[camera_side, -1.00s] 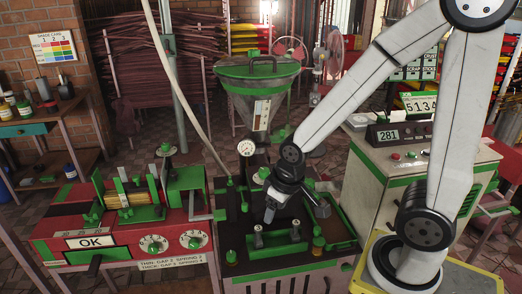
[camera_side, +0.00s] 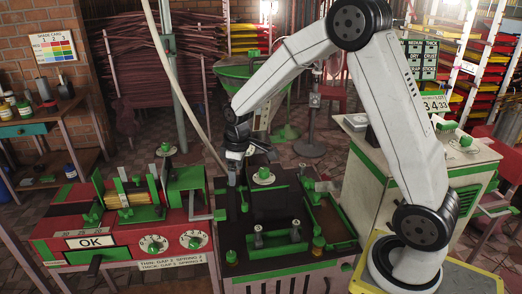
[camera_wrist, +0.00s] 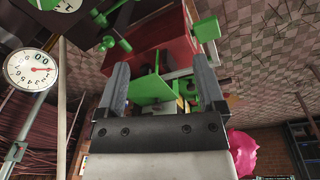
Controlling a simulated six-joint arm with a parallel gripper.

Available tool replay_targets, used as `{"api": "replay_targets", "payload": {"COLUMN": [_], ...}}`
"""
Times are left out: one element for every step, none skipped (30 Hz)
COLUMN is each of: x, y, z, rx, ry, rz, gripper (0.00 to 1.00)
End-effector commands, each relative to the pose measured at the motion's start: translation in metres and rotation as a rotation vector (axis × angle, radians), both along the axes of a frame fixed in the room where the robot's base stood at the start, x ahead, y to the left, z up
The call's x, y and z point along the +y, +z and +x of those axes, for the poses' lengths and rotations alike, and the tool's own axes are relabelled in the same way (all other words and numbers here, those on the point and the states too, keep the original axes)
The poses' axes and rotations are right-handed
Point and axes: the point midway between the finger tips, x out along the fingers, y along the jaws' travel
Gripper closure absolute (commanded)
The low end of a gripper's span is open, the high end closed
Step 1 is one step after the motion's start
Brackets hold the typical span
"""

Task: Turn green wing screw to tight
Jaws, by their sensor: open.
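Several green screws and knobs show, and I cannot tell surely which is the wing screw. In the side view, green winged knobs (camera_side: 95,213) stand on the front of the red machine (camera_side: 60,226). A green knob (camera_side: 263,173) sits on a white disc on the dark extruder deck (camera_side: 232,240). My gripper (camera_side: 236,168) points down above the deck's back left, left of that disc. In the wrist view my gripper (camera_wrist: 162,75) is open, nothing clasped between its fingers. A green plate (camera_wrist: 150,91) shows beyond them, with green knobs (camera_wrist: 107,43) at upper left.
The hopper (camera_side: 232,70) stands behind my arm, partly hidden. A pale hose passes close to my gripper. A white dial (camera_wrist: 30,70) is left in the wrist view. The cream cabinet (camera_side: 385,172) stands right. The red machine's "OK" panel (camera_side: 92,241) faces front.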

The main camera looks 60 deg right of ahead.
Motion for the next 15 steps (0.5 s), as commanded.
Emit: {"api": "replay_targets", "payload": {"x": [-0.007,-0.011,-0.017,-0.02,-0.024,-0.03,-0.034,-0.038,-0.044,-0.048,-0.052,-0.058,-0.061,-0.065,-0.069], "y": [-0.004,-0.005,-0.007,-0.008,-0.01,-0.012,-0.014,-0.015,-0.018,-0.02,-0.022,-0.024,-0.027,-0.028,-0.031], "z": [0.011,0.017,0.024,0.03,0.035,0.042,0.046,0.051,0.058,0.062,0.066,0.072,0.075,0.079,0.082], "rx": [0.01,0.015,0.025,0.028,0.034,0.041,0.048,0.052,0.059,0.065,0.07,0.076,0.082,0.084,0.09], "ry": [0.025,0.041,0.063,0.081,0.098,0.121,0.137,0.154,0.177,0.195,0.211,0.233,0.248,0.263,0.283], "rz": [-0.002,-0.004,-0.005,-0.006,-0.007,-0.008,-0.008,-0.009,-0.009,-0.009,-0.009,-0.009,-0.007,-0.008,-0.007], "gripper": [0.12,0.12,0.12,0.12,0.12,0.12,0.12,0.12,0.12,0.12,0.12,0.12,0.12,0.12,0.12]}}
